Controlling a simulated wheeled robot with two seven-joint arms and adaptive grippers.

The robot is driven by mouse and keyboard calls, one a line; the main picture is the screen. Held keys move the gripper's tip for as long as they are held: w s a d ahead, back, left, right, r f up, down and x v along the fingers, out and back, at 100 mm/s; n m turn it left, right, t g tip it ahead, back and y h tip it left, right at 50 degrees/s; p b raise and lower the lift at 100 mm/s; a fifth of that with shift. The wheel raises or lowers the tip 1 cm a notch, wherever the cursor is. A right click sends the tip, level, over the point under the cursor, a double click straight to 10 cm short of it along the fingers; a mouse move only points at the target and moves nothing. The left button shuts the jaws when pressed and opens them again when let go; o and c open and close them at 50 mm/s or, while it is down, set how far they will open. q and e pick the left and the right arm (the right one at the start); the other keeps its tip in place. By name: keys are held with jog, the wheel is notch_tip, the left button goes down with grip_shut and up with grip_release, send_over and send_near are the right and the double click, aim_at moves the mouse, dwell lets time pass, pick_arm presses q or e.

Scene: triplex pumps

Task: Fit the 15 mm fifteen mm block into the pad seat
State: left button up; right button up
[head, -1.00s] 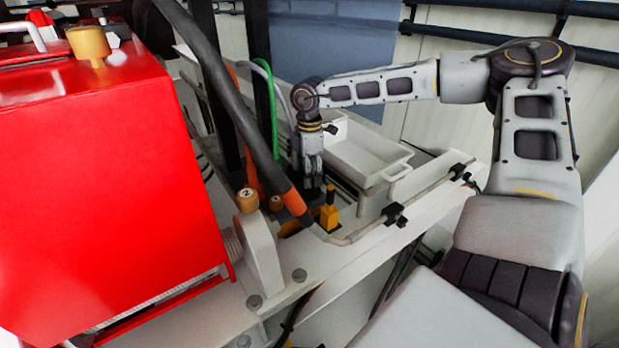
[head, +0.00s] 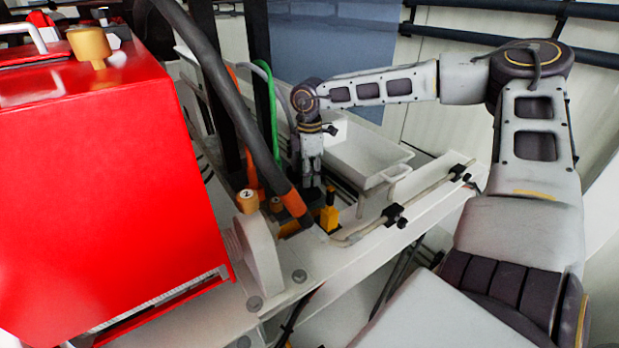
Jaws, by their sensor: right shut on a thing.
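My right gripper (head: 311,184) points down over the far part of the white frame, behind the thick black hose with the orange end. Its fingers are close together on a small thing that I cannot make out against the dark parts there. A yellow-orange piece with an upright stub (head: 329,217) stands just in front and to the right of the gripper, apart from it as far as I can tell. I cannot pick out the fifteen mm block or the pad seat with certainty. My left gripper is out of view.
A large red housing (head: 105,190) fills the left. The black hose (head: 235,110) crosses left of my right gripper. A white tray (head: 372,165) sits behind and to its right. A pipe with black clamps (head: 395,216) runs along the white frame (head: 365,250).

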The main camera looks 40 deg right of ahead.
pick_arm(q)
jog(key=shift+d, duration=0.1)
pick_arm(e)
jog(key=shift+r, duration=0.1)
jog(key=shift+r, duration=0.65)
notch_tip(320, 180, up, 7)
jog(key=shift+r+b, duration=0.1)
jog(key=shift+b, duration=0.65)
jog(key=shift+r, duration=0.65)
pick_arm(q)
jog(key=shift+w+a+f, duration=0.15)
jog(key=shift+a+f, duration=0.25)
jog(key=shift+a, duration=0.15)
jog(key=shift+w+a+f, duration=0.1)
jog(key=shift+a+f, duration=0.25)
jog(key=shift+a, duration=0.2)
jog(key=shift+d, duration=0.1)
